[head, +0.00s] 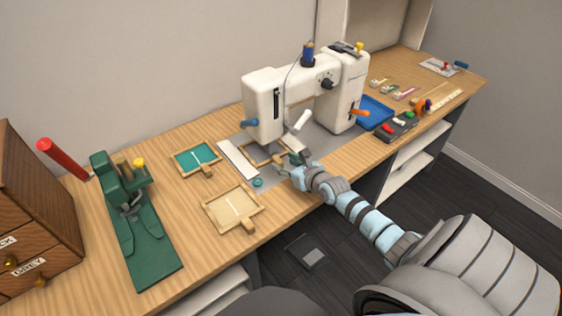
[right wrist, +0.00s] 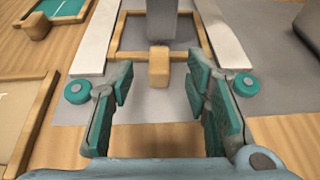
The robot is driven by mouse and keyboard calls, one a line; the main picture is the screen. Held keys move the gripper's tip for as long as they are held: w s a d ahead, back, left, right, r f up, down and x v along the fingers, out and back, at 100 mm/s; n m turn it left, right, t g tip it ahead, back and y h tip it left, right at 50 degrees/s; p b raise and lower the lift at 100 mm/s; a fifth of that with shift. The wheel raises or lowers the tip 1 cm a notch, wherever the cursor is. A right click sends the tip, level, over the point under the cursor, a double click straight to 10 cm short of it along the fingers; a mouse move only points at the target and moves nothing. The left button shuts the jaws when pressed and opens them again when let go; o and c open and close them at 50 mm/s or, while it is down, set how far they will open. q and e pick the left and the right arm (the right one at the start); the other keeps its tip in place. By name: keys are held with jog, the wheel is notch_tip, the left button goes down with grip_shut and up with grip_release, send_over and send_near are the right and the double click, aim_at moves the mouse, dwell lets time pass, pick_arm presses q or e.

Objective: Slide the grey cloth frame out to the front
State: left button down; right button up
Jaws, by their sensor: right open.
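The grey cloth frame (head: 254,158) is a wooden frame lying flat on the sewing machine's grey bed, under its needle head. In the right wrist view its front bar (right wrist: 133,55) and short wooden handle (right wrist: 158,70) face me. A grey upright part of the machine (right wrist: 162,20) stands over its middle and hides some of the cloth. My right gripper (head: 285,165) is in front of the frame. In the right wrist view the gripper (right wrist: 158,82) is open, its teal-padded fingers on either side of the handle, with gaps left and right. My left gripper is out of view.
The white sewing machine (head: 265,105) stands over the frame. White strips (head: 238,160) flank the frame. A green cloth frame (head: 180,170) and a cream cloth frame (head: 210,212) lie to the left. A green press (head: 145,245) stands farther left. A dark tray (head: 397,127) is right.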

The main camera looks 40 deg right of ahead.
aim_at(279, 160)
jog(key=b+x, duration=0.2)
jog(key=x, duration=0.1)
jog(key=shift+w+f, duration=0.1)
jog(key=shift+w, duration=0.15)
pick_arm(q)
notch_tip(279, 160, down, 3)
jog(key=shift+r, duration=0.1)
pick_arm(e)
grip_shut()
